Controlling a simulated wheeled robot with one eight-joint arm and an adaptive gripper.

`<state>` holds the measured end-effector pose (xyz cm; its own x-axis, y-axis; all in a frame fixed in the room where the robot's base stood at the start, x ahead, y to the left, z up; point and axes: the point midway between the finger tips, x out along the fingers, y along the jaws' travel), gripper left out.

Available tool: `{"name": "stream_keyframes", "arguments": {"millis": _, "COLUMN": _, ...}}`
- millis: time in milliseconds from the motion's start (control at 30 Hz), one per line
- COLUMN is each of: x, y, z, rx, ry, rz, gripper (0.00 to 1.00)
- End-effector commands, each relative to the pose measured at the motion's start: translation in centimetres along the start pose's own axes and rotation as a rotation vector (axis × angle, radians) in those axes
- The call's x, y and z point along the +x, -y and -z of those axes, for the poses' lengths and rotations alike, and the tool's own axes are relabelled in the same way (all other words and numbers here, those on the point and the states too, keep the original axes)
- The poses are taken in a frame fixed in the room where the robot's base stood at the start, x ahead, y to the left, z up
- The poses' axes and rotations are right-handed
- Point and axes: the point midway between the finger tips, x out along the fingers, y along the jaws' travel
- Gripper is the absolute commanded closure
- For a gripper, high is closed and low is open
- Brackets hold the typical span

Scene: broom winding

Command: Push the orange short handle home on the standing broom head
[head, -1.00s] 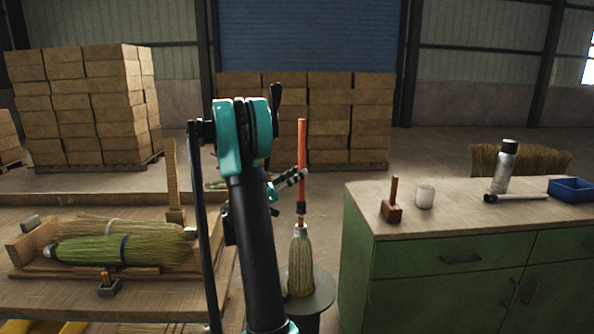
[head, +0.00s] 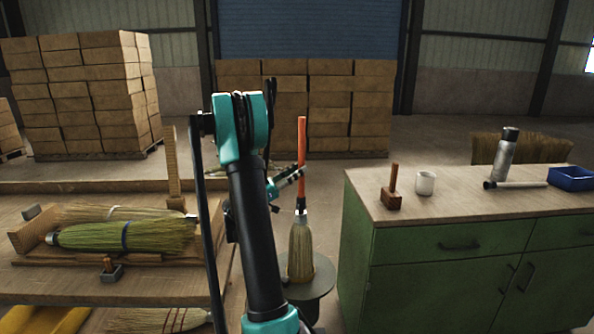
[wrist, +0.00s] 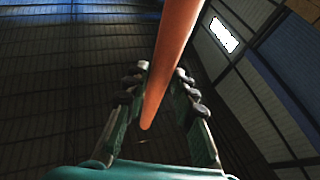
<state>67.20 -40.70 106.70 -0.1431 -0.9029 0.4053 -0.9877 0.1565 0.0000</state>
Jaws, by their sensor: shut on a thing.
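The orange short handle (head: 301,150) stands upright above the broom head (head: 301,250), with a dark collar (head: 301,205) at its lower end. The collar meets or nearly meets the top of the straw head; the exact seat is too small to tell. The broom head stands on a round grey stand (head: 318,283). My gripper (head: 291,178) reaches the handle from the left, below its middle. In the wrist view the orange handle (wrist: 171,60) passes between the two fingers of my gripper (wrist: 163,72), which is shut on it.
A bench (head: 130,280) on the left holds brooms (head: 125,236) and a small clamp block (head: 110,270). A green cabinet (head: 430,250) on the right carries a mallet (head: 391,192), cup (head: 426,183), bottle (head: 505,155) and blue tray (head: 572,179). Stacked cartons stand behind.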

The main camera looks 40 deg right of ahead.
Motion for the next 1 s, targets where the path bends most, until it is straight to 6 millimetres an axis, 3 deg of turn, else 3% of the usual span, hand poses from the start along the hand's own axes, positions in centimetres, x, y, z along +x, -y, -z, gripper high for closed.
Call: {"name": "stream_keyframes", "arguments": {"millis": 1000, "x": -0.27, "y": 0.03, "z": -0.62, "rx": 0.0, "ry": 0.0, "rz": 0.0, "gripper": 1.0}}
